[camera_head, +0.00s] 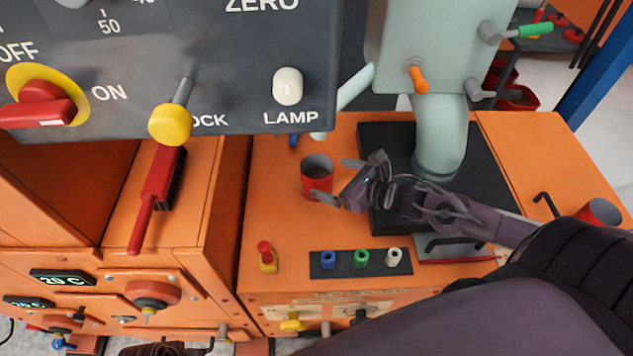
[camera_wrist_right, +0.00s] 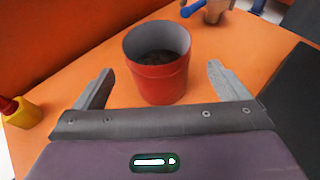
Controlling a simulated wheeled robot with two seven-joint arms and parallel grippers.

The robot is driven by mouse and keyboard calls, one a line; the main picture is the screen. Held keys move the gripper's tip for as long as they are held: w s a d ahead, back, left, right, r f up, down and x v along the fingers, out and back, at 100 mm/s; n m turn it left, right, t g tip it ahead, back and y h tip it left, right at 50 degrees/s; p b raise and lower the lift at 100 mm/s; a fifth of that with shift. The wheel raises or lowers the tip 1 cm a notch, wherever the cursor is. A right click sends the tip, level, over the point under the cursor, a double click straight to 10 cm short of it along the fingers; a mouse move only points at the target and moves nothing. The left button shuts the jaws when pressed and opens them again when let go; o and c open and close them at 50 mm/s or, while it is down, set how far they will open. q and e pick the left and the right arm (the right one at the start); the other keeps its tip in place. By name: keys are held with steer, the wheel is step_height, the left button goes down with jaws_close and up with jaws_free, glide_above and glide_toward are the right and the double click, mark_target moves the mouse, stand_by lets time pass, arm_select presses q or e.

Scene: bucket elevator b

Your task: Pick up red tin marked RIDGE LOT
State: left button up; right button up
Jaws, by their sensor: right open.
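A red tin (camera_head: 317,180) with an open top and dark contents stands upright on the orange bench top. It also shows in the right wrist view (camera_wrist_right: 160,80). No lettering is readable on its visible side. My right gripper (camera_head: 338,180) is open, just to the right of the tin in the head view. In the right wrist view my right gripper (camera_wrist_right: 160,90) has one finger on each side of the tin, with gaps between them and its wall.
A grey control panel (camera_head: 225,70) with a yellow-knobbed lever overhangs the left. A red brush (camera_head: 158,195) lies on the left cabinet. A pale green pipe (camera_head: 440,140) rises from a black plate. A red-and-yellow knob (camera_head: 266,257) and coloured pegs (camera_head: 361,260) stand near the front.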

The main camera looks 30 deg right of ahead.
mark_target(305, 170)
steer(key=shift+x, duration=0.8)
steer(key=b+x, duration=0.1)
steer(key=x, duration=0.2)
steer(key=shift+w+a, duration=0.1)
steer(key=shift+w+a+f, duration=0.15)
steer(key=shift+w+a, duration=0.1)
steer(key=shift+w, duration=0.2)
arm_select(q)
steer(key=shift+d+r+t, duration=0.15)
steer(key=shift+d+r, duration=0.1)
steer(key=shift+r, duration=0.25)
steer(key=shift+d+r+t, duration=0.15)
steer(key=shift+d+r, duration=0.05)
steer(key=shift+r, duration=0.3)
arm_select(e)
steer(key=shift+c, duration=0.2)
steer(key=c, duration=1.2)
